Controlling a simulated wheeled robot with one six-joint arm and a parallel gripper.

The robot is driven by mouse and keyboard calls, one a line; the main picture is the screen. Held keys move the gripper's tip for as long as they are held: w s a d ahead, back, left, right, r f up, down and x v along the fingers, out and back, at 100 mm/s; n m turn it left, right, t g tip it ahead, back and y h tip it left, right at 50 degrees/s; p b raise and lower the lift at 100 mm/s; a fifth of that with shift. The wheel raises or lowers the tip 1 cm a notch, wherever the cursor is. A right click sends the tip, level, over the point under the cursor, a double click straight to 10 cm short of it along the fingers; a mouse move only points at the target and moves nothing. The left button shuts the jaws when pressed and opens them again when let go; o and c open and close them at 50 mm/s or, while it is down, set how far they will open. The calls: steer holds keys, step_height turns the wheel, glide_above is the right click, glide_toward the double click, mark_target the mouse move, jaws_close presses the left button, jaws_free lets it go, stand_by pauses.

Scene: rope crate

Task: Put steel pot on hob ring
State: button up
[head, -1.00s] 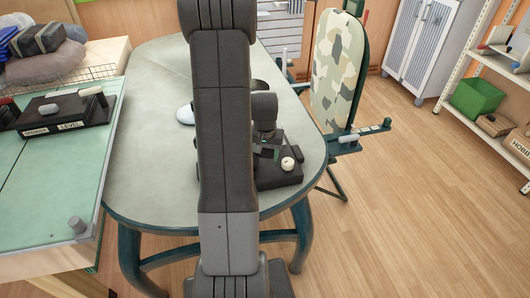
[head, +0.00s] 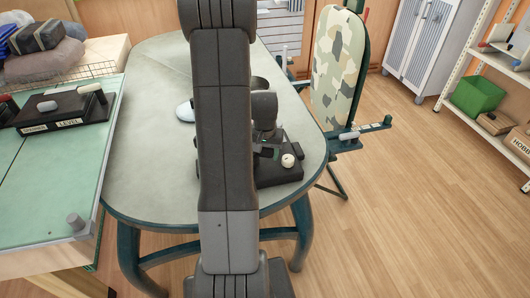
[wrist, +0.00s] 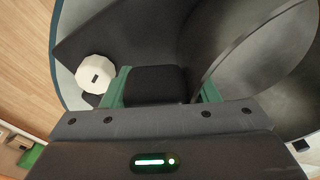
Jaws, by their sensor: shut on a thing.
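The steel pot (wrist: 265,70) fills the right of the wrist view, its curved rim and dark inside showing. In the head view my arm hides most of it. My gripper (wrist: 155,85), with green fingers, is shut on a black piece beside the pot's rim, apparently its handle. My gripper (head: 267,151) is also in the head view, just above the dark hob (head: 282,177). The hob has a white knob (head: 288,160), which also shows in the wrist view (wrist: 96,72). The hob ring is hidden, so I cannot tell whether the pot touches it.
The hob stands near the right edge of a grey-green table (head: 150,185). A pale round thing (head: 185,112) is partly hidden behind my arm. A camouflage-patterned board (head: 338,60) stands beyond the table. A green-topped bench (head: 50,185) with a black tray is at the left.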

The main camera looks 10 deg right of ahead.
steer(key=shift+f, duration=0.15)
steer(key=o, duration=1.3)
steer(key=r, duration=0.4)
steer(key=s+r, duration=0.1)
steer(key=r, duration=0.8)
steer(key=shift+s+a+r, duration=0.25)
steer(key=shift+s+r, duration=0.05)
steer(key=shift+r, duration=0.1)
